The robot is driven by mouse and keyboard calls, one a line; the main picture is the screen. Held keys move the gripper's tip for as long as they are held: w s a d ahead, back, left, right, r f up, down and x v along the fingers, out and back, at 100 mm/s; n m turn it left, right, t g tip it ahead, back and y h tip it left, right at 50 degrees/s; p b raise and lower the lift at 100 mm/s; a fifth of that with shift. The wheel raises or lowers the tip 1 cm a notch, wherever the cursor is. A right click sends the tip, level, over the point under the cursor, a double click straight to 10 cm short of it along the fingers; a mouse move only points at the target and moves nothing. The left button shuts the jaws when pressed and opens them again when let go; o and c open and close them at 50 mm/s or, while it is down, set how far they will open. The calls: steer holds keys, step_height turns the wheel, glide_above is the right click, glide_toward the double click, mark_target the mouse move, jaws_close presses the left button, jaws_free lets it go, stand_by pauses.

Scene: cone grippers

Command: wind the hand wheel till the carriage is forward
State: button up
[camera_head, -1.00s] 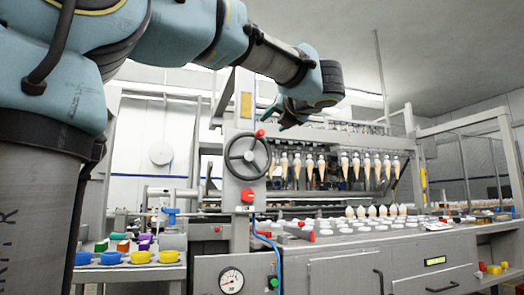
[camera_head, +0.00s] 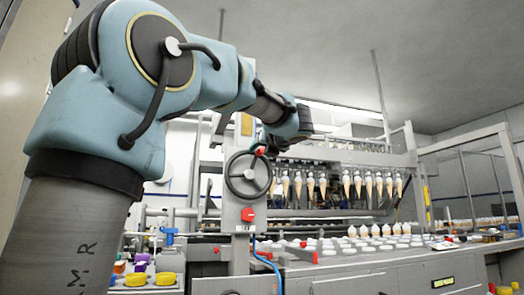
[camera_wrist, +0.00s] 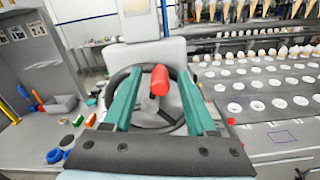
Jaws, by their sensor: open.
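The dark hand wheel (camera_head: 249,175) stands on a grey post at the front of the machine, with a red knob (camera_head: 261,152) at its upper right. In the wrist view the wheel's black rim (camera_wrist: 114,84) shows behind my fingers, and the red knob (camera_wrist: 160,80) appears between them. My gripper (camera_wrist: 159,76) is open, with its two teal fingers on either side of the knob and a gap on each side. In the head view my gripper is small and partly hidden by my arm, just above the knob. A row of cones (camera_head: 330,186) hangs behind; I cannot tell which part is the carriage.
A red button (camera_head: 248,214) sits on the post below the wheel. A bed with several white-rimmed holes (camera_wrist: 256,105) lies to the right. Yellow cups (camera_head: 135,279) and coloured blocks lie on a bench at the left.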

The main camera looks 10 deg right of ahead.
steer(key=shift+c, duration=0.2)
jaws_close()
stand_by(0.3)
stand_by(1.0)
